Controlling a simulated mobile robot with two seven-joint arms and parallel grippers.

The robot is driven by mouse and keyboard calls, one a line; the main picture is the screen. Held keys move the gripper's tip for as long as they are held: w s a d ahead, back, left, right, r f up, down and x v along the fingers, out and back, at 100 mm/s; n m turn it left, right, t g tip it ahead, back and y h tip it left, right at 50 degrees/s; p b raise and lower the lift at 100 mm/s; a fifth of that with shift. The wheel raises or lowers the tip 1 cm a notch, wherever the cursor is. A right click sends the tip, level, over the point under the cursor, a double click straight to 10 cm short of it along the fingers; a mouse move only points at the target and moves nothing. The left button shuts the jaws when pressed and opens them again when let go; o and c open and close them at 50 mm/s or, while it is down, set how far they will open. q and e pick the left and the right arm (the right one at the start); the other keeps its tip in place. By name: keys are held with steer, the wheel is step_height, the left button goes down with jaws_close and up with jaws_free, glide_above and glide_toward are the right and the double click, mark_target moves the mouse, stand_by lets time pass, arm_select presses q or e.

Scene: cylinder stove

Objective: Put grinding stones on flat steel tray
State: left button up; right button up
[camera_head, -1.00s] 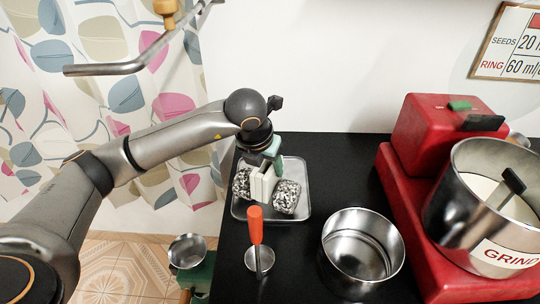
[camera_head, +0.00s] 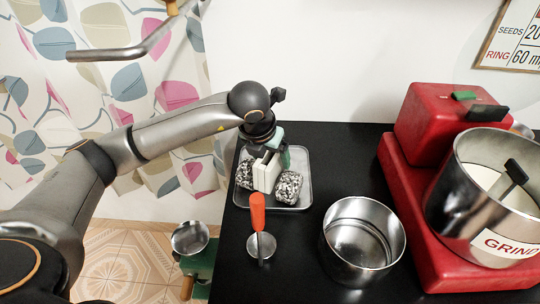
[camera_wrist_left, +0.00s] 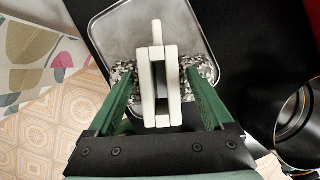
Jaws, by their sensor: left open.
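The grinding stones are two black-and-white speckled stones (camera_head: 289,188) joined to a white holder (camera_head: 264,175) between them. They rest on the flat steel tray (camera_head: 300,160) at the counter's back left. My left gripper (camera_wrist_left: 158,75) is open above them. In the left wrist view its green fingers stand apart on either side of the white holder (camera_wrist_left: 173,90), with gaps between. The fingers partly cover the stones there. My right gripper is not in view.
An orange-handled tool (camera_head: 258,215) and an empty steel pot (camera_head: 362,245) stand in front of the tray. The red grinder base (camera_head: 415,195) with its steel drum (camera_head: 475,205) is at the right. Black counter is bare between tray and grinder.

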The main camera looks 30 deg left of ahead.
arm_select(q)
steer(key=v, duration=1.1)
steer(key=shift+r, duration=0.1)
steer(key=shift+s+r, duration=0.15)
steer(key=shift+r, duration=0.3)
steer(key=shift+s+d+f, duration=0.1)
